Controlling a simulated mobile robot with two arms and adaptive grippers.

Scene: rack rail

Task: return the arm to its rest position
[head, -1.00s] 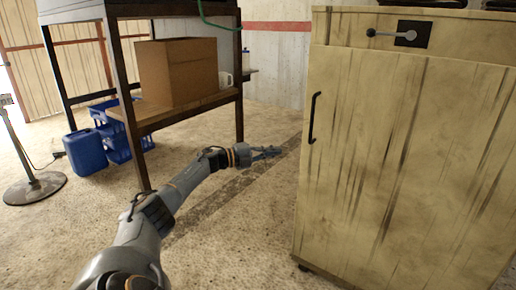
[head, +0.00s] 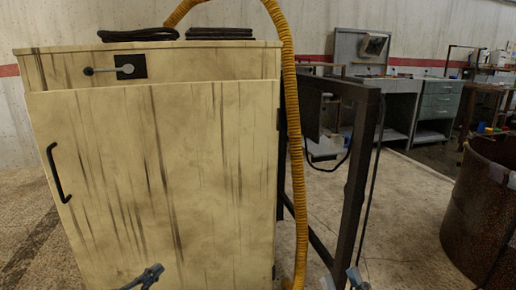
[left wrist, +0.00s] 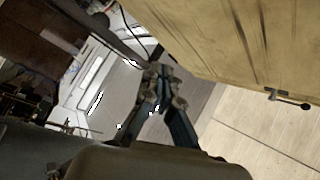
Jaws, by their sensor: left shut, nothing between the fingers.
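My left gripper (head: 148,277) shows at the bottom edge of the head view, in front of the cabinet's lower part. In the left wrist view its two fingers (left wrist: 158,76) come together at the tips, shut with nothing between them. The rest of the left arm is out of the head view. A part of my right gripper (head: 345,280) shows at the bottom edge, right of the yellow hose. It is cut off by the frame, so its opening cannot be told.
A worn cream cabinet (head: 190,170) with a black door handle (head: 56,172) stands close in front. A yellow hose (head: 296,150) hangs at its right side. A dark metal frame (head: 358,170) and a rusty drum (head: 485,215) stand further right, with open floor (head: 405,220) between them.

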